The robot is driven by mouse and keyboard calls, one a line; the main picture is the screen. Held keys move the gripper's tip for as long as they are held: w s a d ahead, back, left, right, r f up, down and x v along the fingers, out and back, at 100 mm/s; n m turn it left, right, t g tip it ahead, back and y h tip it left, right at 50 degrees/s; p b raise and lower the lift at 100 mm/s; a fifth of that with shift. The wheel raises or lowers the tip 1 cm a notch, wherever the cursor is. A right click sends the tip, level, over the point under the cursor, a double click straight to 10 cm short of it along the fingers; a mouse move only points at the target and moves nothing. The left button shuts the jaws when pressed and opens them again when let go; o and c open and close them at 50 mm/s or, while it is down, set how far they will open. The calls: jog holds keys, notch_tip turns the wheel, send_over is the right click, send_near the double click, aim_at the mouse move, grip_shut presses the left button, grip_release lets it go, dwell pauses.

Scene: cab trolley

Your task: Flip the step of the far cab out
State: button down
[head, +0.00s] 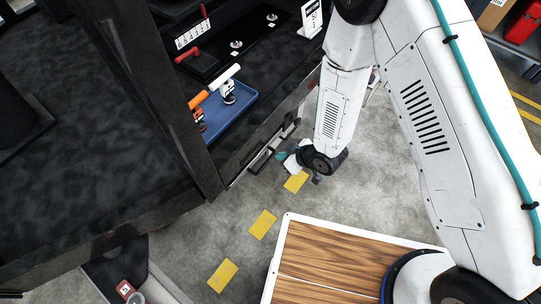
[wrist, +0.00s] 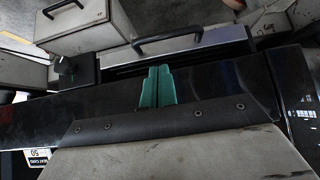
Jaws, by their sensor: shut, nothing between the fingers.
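My gripper (head: 282,155) is low beside the cab (head: 215,180), just right of its lower edge in the head view. Its teal fingers (wrist: 157,75) are together and empty in the wrist view, in front of a dark, glossy panel. Beyond the fingertips, a grey panel with a black bar handle (wrist: 167,40) shows in the wrist view. A black handle (head: 262,161) also shows low on the cab's side in the head view, close to my fingertips. I cannot tell for sure which part is the step, or whether the fingers touch anything.
A red lever (head: 188,53) stands behind. A grey box (wrist: 90,30) shows in the wrist view. Yellow floor marks (head: 262,224) cross open concrete.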

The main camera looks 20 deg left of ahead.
jog(key=x, duration=0.9)
jog(key=shift+w+a+f, duration=0.1)
jog(key=shift+a+f, duration=0.15)
jog(key=shift+f, duration=0.05)
jog(key=shift+d, duration=0.1)
